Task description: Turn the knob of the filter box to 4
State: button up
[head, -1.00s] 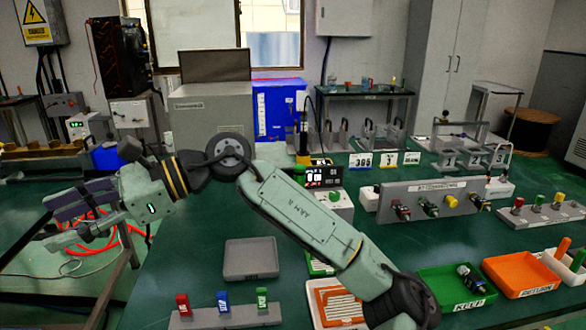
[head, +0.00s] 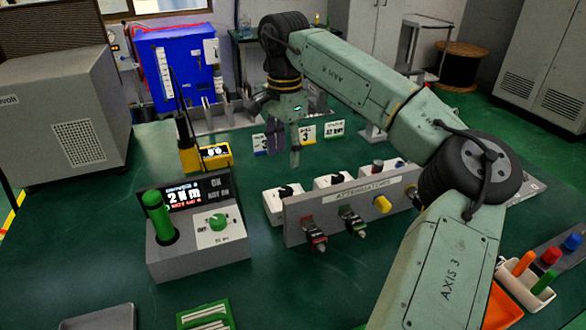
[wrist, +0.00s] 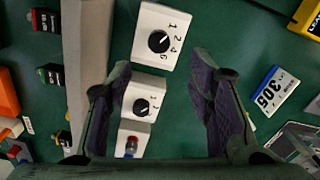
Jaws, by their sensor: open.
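A white box (wrist: 163,35) with a black knob (wrist: 159,41) and the numerals 1, 2 and 4 stands in the upper middle of the wrist view. The light mark on its knob is too small to read surely. In the head view this appears to be the leftmost white box (head: 272,208) behind the attenuator panel. A second white box (wrist: 143,88) has a similar black knob (wrist: 141,106). I cannot read which box is the filter box. My gripper (head: 283,148) points down, open and empty, above and behind the white boxes; its fingers (wrist: 163,65) frame them in the wrist view.
The grey attenuator panel (head: 300,236) with colored connectors stands in front of the boxes. A third white box (wrist: 132,145) carries a red-and-blue part. A display unit (head: 198,262) with a green handle and a yellow meter (head: 216,157) stand to the left. Number cards (head: 308,134) stand behind.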

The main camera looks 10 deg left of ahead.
aim_at(287, 189)
notch_tip(287, 189, down, 11)
jog(key=shift+d+r+p, duration=0.15)
jog(key=shift+r+p, duration=0.05)
jog(key=shift+p, duration=0.9)
jog(key=shift+c, duration=0.4)
grip_shut()
